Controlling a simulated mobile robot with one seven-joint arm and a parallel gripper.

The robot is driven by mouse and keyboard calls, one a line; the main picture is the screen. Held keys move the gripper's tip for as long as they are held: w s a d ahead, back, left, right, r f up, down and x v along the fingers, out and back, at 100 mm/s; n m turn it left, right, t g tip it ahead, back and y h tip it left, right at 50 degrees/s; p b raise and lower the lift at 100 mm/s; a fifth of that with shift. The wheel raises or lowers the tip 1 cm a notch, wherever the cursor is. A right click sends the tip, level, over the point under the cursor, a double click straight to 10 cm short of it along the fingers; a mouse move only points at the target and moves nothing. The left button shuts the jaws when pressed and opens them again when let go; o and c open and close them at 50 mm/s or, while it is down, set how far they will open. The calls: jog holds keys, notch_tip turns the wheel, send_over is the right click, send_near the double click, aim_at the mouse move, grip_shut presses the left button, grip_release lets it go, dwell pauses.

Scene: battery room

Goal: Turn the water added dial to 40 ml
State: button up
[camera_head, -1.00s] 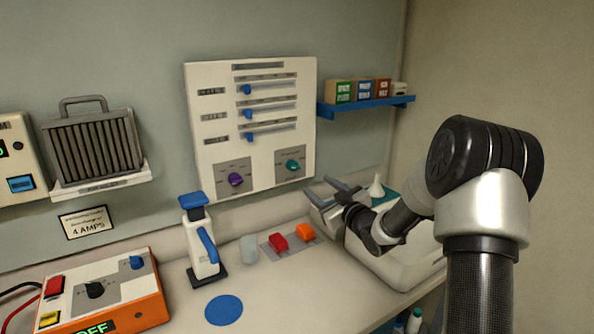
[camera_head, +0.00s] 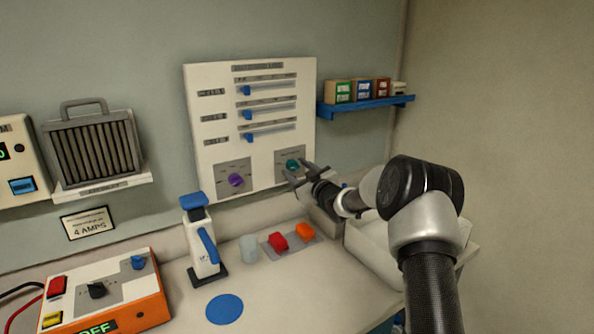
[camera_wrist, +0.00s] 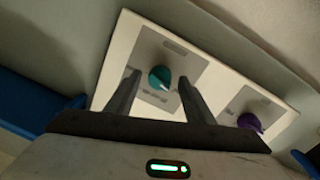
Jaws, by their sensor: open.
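The white wall panel (camera_head: 207,133) carries a teal dial (camera_head: 292,165) at lower right and a purple dial (camera_head: 236,180) at lower left, each on a grey plate. Their labels are too small to read, so I cannot tell which is the water added dial. My gripper (camera_head: 299,175) is open, just in front of the teal dial. In the wrist view the teal dial (camera_wrist: 160,77) shows between my two fingers (camera_wrist: 157,93), with no clear contact. The purple dial (camera_wrist: 250,122) is outside them, to the right.
Three blue sliders sit higher on the panel. A blue shelf (camera_head: 360,107) with small boxes is right of it. Below are a white basin (camera_head: 376,255), red (camera_head: 278,241) and orange (camera_head: 305,231) blocks, a clear cup (camera_head: 249,248) and a white-and-blue bottle (camera_head: 200,240).

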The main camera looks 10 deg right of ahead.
jog(key=c, duration=1)
jog(key=m, duration=0.4)
jog(key=shift+r+m, duration=0.1)
jog(key=shift+m, duration=0.3)
jog(key=m+p, duration=0.2)
jog(key=m, duration=0.3)
jog(key=shift+r+g, duration=0.1)
jog(key=shift+g, duration=0.2)
jog(key=m+p, duration=0.2)
jog(key=m, duration=0.2)
jog(key=shift+d+y, duration=0.1)
jog(key=shift+y, duration=0.2)
jog(key=m, duration=0.2)
jog(key=m+p, duration=0.1)
jog(key=m, duration=0.2)
jog(key=shift+g+y, duration=0.3)
